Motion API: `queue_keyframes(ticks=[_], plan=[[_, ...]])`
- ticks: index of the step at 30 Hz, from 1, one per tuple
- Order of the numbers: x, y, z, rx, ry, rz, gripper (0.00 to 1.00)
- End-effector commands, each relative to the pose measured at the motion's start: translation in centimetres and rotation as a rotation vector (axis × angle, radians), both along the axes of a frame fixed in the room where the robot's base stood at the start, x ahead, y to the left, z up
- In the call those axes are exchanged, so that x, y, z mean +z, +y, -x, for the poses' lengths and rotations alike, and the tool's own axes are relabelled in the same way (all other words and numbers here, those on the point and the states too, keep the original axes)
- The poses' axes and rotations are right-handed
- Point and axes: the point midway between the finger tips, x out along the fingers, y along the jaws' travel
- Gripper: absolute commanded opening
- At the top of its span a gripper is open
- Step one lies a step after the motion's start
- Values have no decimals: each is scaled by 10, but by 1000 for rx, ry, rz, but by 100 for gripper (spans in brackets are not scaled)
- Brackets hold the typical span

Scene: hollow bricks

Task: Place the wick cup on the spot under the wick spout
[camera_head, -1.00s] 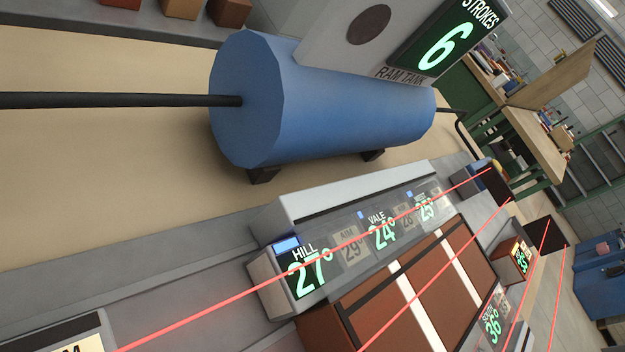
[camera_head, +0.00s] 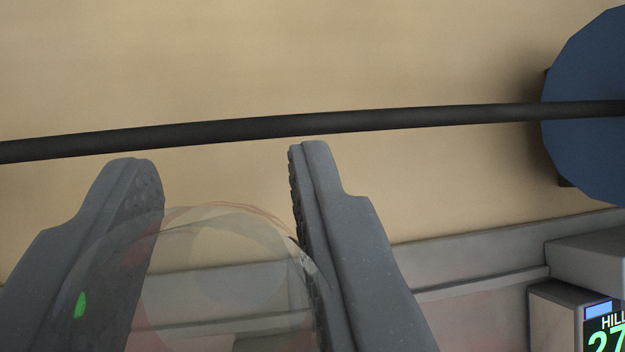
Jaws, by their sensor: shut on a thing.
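My gripper (camera_head: 228,165) is in the lower left of the view, its two grey fingers apart around a clear, see-through rounded cup (camera_head: 225,270). I take this to be the wick cup; its sides touch or nearly touch the fingers, and its lower part runs out of the frame. Whether it holds anything I cannot tell. The wick spout and the spot under it are not visible in this view.
A grey ledge (camera_head: 470,268) lies below. A box with a HILL display (camera_head: 605,325) is at lower right. The tan surface (camera_head: 250,60) behind is bare.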

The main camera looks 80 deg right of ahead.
Motion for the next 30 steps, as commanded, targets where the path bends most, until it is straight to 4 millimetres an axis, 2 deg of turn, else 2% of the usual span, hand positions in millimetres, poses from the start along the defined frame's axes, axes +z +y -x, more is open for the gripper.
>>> queue_keyframes(ticks=[9, 16, 21, 30], plan=[[-51, -3, 0, -5, 3, 0, 9], [-71, -3, 0, -6, 4, 1, 9], [-94, -4, 0, -6, 4, 1, 9], [-97, -4, -1, -6, 0, 1, 9]])
